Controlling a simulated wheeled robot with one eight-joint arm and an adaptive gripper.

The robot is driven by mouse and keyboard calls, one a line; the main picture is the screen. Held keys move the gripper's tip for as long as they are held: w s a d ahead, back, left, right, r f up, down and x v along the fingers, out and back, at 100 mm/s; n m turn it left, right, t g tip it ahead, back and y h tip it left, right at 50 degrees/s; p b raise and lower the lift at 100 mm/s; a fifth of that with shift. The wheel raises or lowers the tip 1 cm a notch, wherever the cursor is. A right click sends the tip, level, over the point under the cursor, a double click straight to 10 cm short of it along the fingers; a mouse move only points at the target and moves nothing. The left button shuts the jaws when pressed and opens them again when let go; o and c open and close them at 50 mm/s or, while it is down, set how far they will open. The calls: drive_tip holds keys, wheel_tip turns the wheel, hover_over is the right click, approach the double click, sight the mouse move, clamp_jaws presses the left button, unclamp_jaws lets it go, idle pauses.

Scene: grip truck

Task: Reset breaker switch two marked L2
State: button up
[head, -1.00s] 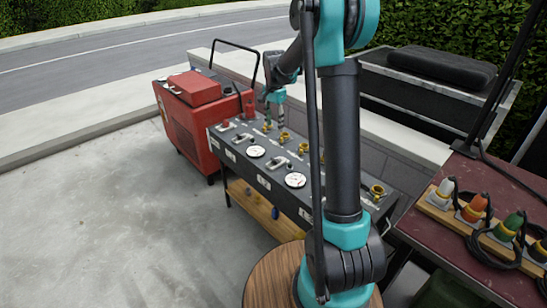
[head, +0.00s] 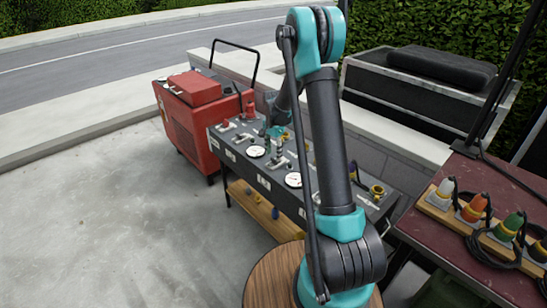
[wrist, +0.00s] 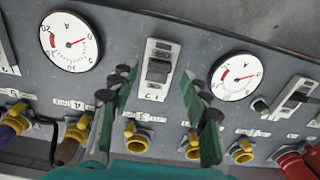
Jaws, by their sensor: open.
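A breaker switch (wrist: 158,68) with a dark toggle on a pale plate sits on the grey panel (wrist: 125,22), between two round dials in the wrist view. The small label below it (wrist: 154,97) is too blurred to read surely. A second breaker switch (wrist: 298,92) shows at the right. My gripper (wrist: 160,80) is open and empty, its green fingers either side of the nearer switch's lower part. I cannot tell whether they touch the panel. In the head view my gripper (head: 275,140) is over the panel top (head: 240,133), and partly hides the switches there.
Dials (wrist: 70,41) and (wrist: 235,76) flank the switch. Several yellow connectors (wrist: 136,136) line the panel below. A red machine (head: 195,115) stands left of the panel. Coloured plugs (head: 475,208) lie on the table at right. Concrete floor at left is clear.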

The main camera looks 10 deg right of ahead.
sight(274, 161)
drive_tip(key=shift+f, duration=1.2)
drive_tip(key=shift+c, duration=0.5)
clamp_jaws()
